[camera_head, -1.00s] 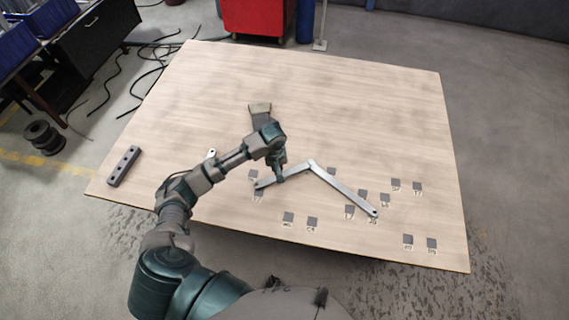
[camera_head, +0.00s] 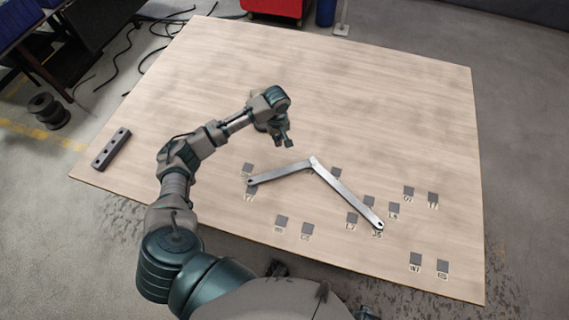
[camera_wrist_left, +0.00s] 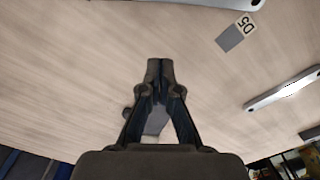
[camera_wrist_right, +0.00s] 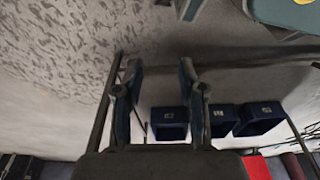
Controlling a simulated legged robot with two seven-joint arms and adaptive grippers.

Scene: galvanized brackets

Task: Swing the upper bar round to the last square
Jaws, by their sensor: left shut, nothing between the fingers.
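Two galvanized bars are joined at an elbow on the wooden board (camera_head: 400,90). The left bar (camera_head: 283,173) has its free end over a dark square (camera_head: 249,190) at the left. The right bar (camera_head: 345,193) slopes down to its free end over a labelled square at the right. I cannot tell which bar lies on top. My left gripper (camera_head: 288,142) is shut and empty, above the board just beyond the left bar, apart from it. Its closed fingertips show in the left wrist view (camera_wrist_left: 160,64), near a labelled square (camera_wrist_left: 231,38). My right gripper (camera_wrist_right: 160,68) is open and empty.
More labelled squares, such as one at the lower right (camera_head: 415,259), are spread over the near right part. A dark block with holes (camera_head: 111,149) lies at the board's left edge. The far part of the board is clear. Blue bins (camera_wrist_right: 168,122) show in the right wrist view.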

